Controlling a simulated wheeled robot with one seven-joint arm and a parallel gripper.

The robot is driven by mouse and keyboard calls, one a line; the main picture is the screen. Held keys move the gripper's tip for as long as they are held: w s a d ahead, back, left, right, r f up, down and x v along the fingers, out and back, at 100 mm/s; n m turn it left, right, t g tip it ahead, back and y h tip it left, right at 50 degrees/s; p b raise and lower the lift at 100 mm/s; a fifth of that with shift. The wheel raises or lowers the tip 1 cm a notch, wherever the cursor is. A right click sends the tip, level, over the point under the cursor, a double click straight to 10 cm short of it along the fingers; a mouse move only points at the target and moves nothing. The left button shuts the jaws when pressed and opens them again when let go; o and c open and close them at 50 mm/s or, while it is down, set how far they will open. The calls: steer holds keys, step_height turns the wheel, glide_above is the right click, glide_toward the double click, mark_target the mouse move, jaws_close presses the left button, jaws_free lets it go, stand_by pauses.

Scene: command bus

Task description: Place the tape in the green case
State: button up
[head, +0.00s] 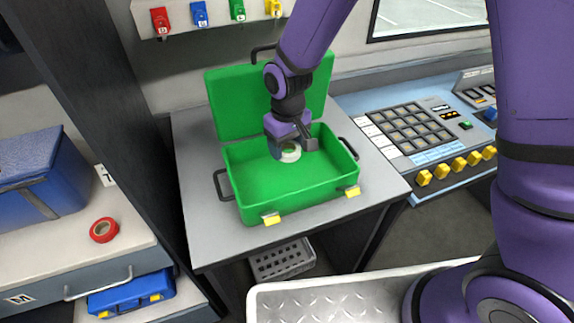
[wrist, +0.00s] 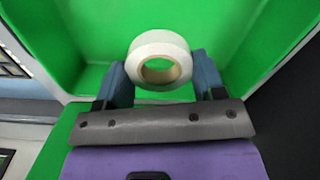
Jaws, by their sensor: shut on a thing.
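The green case (head: 258,190) stands open on a grey table, its lid raised at the back. A white roll of tape (head: 290,152) with a brown core is held over the inside of the case. My gripper (head: 291,146) is shut on the tape and reaches down into the case opening. In the wrist view the tape (wrist: 160,45) sits between the two fingers of my gripper (wrist: 160,75), with green case walls (wrist: 70,30) around it. I cannot tell whether the tape touches the case floor.
A red tape roll (head: 104,230) lies on the left counter near a blue box (head: 40,185). A control panel (head: 415,130) stands to the right of the case. A grey crate (head: 282,259) is under the table. The case's interior shows no other objects.

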mark_target(287, 177)
steer(key=shift+f, duration=4.35)
steer(key=shift+s+f, duration=0.1)
steer(key=shift+f, duration=0.05)
steer(key=o, duration=0.9)
